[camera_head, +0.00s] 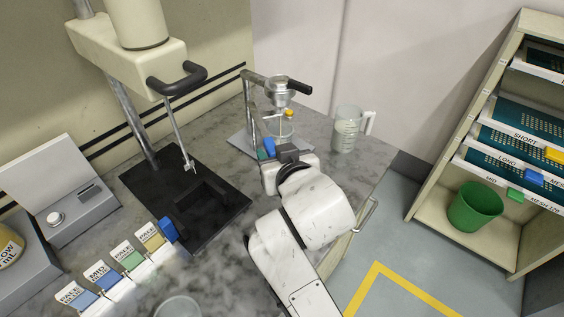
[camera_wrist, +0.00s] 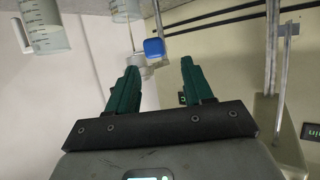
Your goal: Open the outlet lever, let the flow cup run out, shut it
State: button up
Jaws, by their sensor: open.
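The metal flow cup (camera_head: 280,90) sits high on a stand with a post (camera_head: 250,110) on the counter, a black handle reaching right from its top. A small yellow piece, apparently the outlet lever (camera_head: 289,113), shows just below the cup. A clear vessel (camera_head: 280,131) is below it. My gripper (camera_head: 283,149) is in front of the stand, lower than the cup. In the wrist view, its green fingers (camera_wrist: 160,78) are apart with nothing between them. A blue piece (camera_wrist: 154,48) is beyond the fingertips; it also shows beside the stand (camera_head: 269,147).
A clear jug (camera_head: 347,131) stands right of the stand near the counter's edge. At left are a black tray (camera_head: 145,185), a press-like column with a handle (camera_head: 180,78) and several coloured cards. A shelf with screens and a green bin (camera_head: 476,207) is at right.

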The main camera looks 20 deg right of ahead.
jog(key=v, duration=0.4)
jog(key=shift+s, duration=0.15)
dwell(7.0)
